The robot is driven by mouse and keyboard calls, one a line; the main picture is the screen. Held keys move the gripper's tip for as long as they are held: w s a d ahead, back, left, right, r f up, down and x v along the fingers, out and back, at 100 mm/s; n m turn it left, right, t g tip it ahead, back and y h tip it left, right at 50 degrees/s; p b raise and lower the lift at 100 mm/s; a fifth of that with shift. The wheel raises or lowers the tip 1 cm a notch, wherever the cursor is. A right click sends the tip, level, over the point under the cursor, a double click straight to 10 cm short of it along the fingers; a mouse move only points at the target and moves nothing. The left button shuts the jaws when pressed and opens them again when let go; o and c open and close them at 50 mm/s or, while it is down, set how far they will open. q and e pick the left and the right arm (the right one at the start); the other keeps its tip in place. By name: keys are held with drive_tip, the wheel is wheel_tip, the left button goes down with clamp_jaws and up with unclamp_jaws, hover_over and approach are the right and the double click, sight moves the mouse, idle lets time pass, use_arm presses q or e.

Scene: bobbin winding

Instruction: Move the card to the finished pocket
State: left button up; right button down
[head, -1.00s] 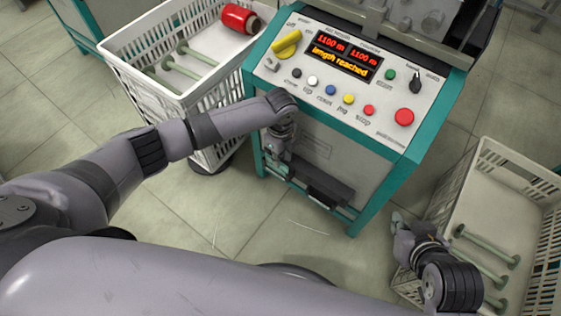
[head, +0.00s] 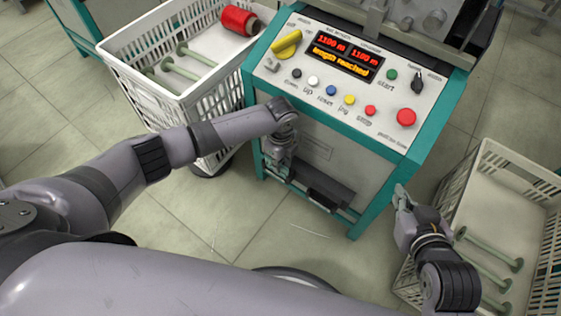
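I cannot make out the card in the head view. The machine (head: 340,150) has a teal frame and a light front panel. Low on its front is a dark holder (head: 328,190), and I cannot tell whether it is the finished pocket. My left gripper (head: 276,172) points down close to the machine's front, just left of the dark holder. Its fingers are small and partly hidden by my wrist, so its grip is unclear. My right gripper (head: 401,194) is in front of the machine's lower right corner, beside the right crate. I cannot tell whether its fingers are apart.
The control panel has a lit display (head: 343,55) reading "length reached", coloured buttons and a red stop button (head: 406,117). A white crate (head: 140,82) at the left holds green bobbins and a red spool (head: 239,20). Another crate (head: 487,152) with green bobbins stands right. Floor between is clear.

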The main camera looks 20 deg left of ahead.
use_arm(q)
clamp_jaws()
